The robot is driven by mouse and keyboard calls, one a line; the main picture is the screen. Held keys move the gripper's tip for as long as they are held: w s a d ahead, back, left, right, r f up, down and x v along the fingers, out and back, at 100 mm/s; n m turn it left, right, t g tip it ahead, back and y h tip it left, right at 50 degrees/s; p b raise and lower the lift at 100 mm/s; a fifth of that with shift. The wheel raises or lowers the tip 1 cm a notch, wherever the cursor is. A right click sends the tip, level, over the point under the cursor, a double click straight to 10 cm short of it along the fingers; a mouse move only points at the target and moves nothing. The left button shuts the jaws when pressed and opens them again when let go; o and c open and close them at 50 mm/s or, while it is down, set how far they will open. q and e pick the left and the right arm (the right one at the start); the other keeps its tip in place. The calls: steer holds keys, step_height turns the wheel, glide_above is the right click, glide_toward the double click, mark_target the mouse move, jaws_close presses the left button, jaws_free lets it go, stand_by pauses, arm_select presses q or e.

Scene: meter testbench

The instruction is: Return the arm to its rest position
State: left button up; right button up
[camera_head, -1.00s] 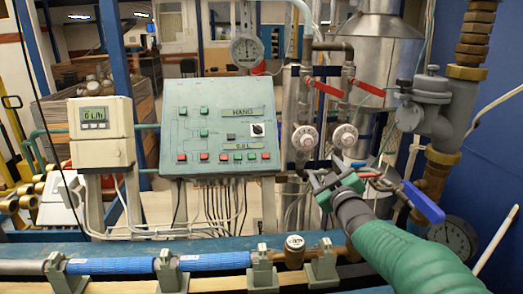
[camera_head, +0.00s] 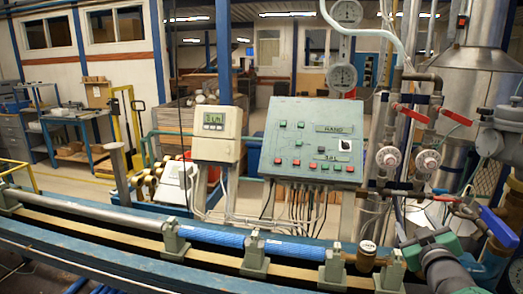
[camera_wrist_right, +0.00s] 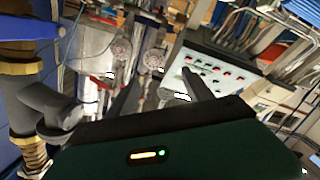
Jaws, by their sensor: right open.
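My right arm enters the head view at the lower right. Its gripper (camera_head: 428,240), dark with green parts, is open and seems empty. It is in front of the red-handled valves and left of the blue lever handle (camera_head: 499,227); I cannot tell the exact gap. In the right wrist view its two dark fingers (camera_wrist_right: 158,92) are spread apart, with the control panel (camera_wrist_right: 212,72) and the gauges beyond them. My left gripper is not in view.
Red valve handles (camera_head: 412,114) and thick piping (camera_head: 500,130) crowd the right side.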

steer(key=s+a+f+m+g+y+p, duration=0.15)
steer(key=s+a+f+g, duration=0.45)
steer(key=f, duration=0.6)
steer(key=s+a+f+m+g+y, duration=0.2)
steer(key=s+a+f+g, duration=0.2)
steer(key=s+a+f, duration=0.65)
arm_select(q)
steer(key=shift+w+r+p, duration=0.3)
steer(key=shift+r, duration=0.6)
arm_select(e)
steer(key=s+a+f+g, duration=0.2)
steer(key=s+f, duration=0.4)
steer(key=s, duration=0.4)
steer(key=shift+f+g+y, duration=0.35)
steer(key=shift+g, duration=0.55)
